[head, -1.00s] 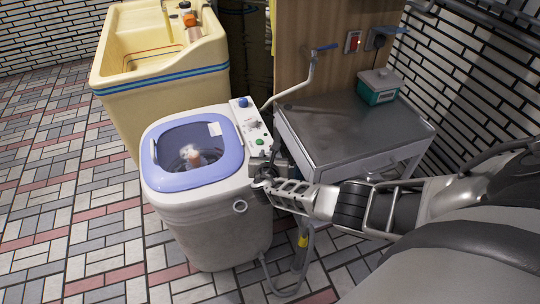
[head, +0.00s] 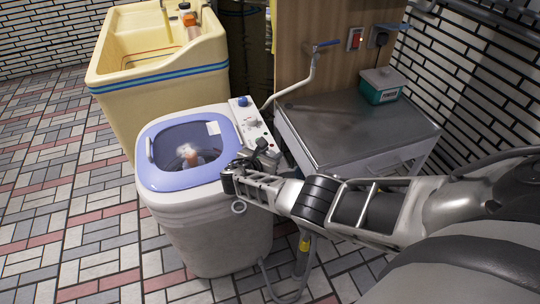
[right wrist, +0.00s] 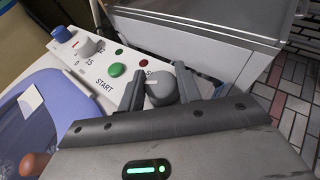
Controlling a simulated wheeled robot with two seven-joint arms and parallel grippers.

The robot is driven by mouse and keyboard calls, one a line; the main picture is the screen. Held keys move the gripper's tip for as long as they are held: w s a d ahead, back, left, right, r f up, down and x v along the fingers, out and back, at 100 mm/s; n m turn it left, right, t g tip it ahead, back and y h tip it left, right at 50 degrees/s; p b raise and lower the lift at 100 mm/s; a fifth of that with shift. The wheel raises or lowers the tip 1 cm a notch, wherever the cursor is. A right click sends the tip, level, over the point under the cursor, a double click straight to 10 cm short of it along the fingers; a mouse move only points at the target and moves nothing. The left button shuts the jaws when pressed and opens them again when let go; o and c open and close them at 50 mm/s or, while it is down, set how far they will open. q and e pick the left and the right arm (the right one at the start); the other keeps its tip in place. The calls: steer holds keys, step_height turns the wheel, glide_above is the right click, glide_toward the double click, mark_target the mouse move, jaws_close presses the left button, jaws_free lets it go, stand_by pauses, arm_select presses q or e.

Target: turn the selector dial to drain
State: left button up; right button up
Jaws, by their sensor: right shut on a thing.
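The washing machine (head: 205,235) is a white tub with a blue-rimmed open lid and a slanted control panel along its right side. In the right wrist view, a round grey dial (right wrist: 160,92) sits at the near end of the panel. My right gripper (right wrist: 159,82) has one finger on each side of this dial and is shut on it. A label starting "SE" beside it is partly hidden, so I cannot read the dial's setting. In the head view my right gripper (head: 255,158) covers this end of the panel. My left gripper is not in view.
The panel also has a timer knob (right wrist: 88,47), a green start button (right wrist: 117,69), and a blue knob (right wrist: 62,34). A metal table (head: 350,130) with a teal box (head: 380,88) stands right. A yellow sink (head: 160,80) stands behind.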

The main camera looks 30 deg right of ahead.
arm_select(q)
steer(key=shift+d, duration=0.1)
arm_select(e)
steer(key=o, duration=1)
arm_select(q)
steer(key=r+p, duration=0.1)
steer(key=p, duration=0.1)
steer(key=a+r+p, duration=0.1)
steer(key=p, duration=0.2)
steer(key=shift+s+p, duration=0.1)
steer(key=shift+p, duration=0.2)
arm_select(e)
steer(key=v, duration=1.6)
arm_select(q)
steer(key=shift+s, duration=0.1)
arm_select(e)
steer(key=shift+s+f, duration=0.1)
steer(key=shift+f, duration=0.05)
